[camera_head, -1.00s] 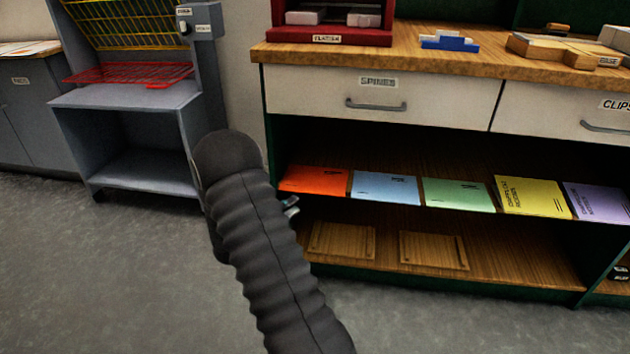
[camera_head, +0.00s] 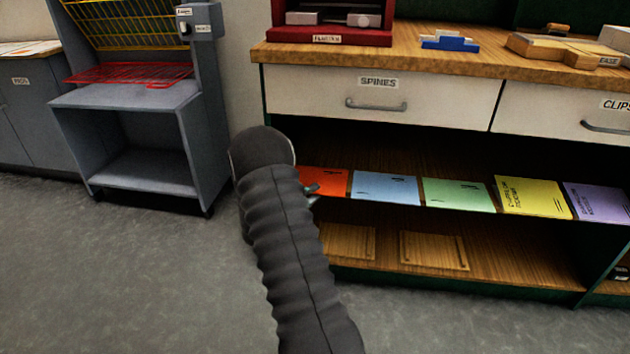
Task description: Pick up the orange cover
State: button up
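The orange cover (camera_head: 324,181) lies flat at the left end of a row of coloured covers on the shelf (camera_head: 380,157) under the counter. My arm hides its left part. My gripper (camera_head: 312,190) shows only as a small piece past the right side of my dark arm, in front of the orange cover in the picture. Its fingers are mostly hidden behind the arm, so I cannot tell whether it is open or touches the cover.
Blue (camera_head: 386,188), green (camera_head: 458,195), yellow (camera_head: 532,197) and purple (camera_head: 597,201) covers lie to the right. The SPINES drawer (camera_head: 425,93) is above, and wooden boards (camera_head: 434,251) lie on the lower shelf. A grey rack (camera_head: 130,130) stands left. The floor in front is clear.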

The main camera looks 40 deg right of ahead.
grip_shut()
jog(key=shift+r, duration=0.15)
jog(key=s+d+r+p, duration=0.1)
jog(key=s+d+r, duration=0.6)
jog(key=r, duration=0.3)
jog(key=shift+s+d+r, duration=0.4)
jog(key=shift+d, duration=0.45)
